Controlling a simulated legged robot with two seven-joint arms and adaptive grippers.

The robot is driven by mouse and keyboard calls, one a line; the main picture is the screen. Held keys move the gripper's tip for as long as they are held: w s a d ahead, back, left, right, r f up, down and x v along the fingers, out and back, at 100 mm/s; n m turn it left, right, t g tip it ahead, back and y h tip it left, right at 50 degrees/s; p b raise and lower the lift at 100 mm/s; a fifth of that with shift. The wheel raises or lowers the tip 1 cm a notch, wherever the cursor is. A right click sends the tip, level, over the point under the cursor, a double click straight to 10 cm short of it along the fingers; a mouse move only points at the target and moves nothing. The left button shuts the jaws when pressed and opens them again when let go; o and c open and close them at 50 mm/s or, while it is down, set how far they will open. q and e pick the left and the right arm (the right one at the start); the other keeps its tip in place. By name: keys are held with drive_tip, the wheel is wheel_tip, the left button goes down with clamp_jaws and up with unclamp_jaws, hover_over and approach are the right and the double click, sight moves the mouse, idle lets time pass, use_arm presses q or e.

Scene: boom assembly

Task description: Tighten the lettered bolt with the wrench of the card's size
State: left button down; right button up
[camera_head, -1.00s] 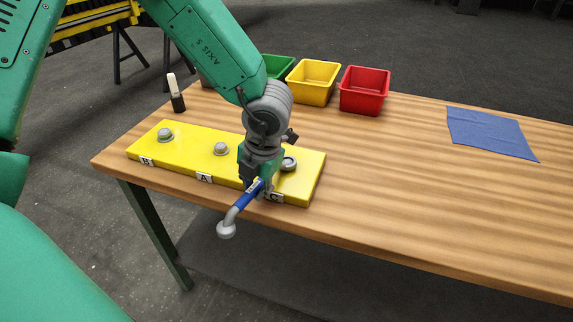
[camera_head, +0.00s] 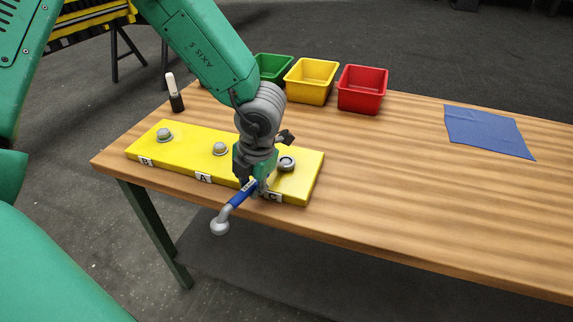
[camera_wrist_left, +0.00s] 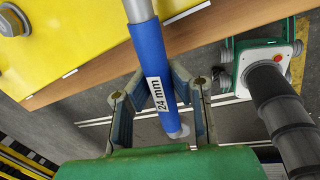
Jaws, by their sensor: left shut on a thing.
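My left gripper (camera_head: 255,185) is shut on the blue grip of a wrench (camera_head: 241,196), at the front edge of the yellow plate (camera_head: 190,149) near label C. In the left wrist view the wrench (camera_wrist_left: 149,50) reads "24 mm" and runs out of the top. Its grey near end (camera_head: 220,227) hangs past the table edge. Bolt B (camera_head: 165,134) and bolt A (camera_head: 220,149) stand uncovered. A grey round part (camera_head: 287,163) shows at C; I cannot tell whether the wrench's far end is around the bolt there. My right gripper is not in view.
Green (camera_head: 274,68), yellow (camera_head: 311,81) and red (camera_head: 362,89) bins stand at the back. A black-and-white upright object (camera_head: 174,93) stands behind the plate. A blue cloth (camera_head: 489,131) lies at the right. The wooden table (camera_head: 420,210) is clear at the front right.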

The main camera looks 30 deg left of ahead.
use_arm(q)
drive_tip(key=shift+a+m, duration=0.3)
drive_tip(key=shift+a, duration=0.05)
drive_tip(key=shift+p, duration=0.3)
drive_tip(key=shift+a+m+p, duration=0.3)
drive_tip(key=shift+a+p, duration=0.1)
drive_tip(key=shift+w+a+m+t+p, duration=0.15)
drive_tip(key=shift+a+m+t+p, duration=0.15)
drive_tip(key=shift+a+m+p, duration=0.1)
idle(0.5)
drive_tip(key=shift+a+m+p, duration=0.3)
drive_tip(key=shift+a+p, duration=0.1)
drive_tip(key=shift+p, duration=0.05)
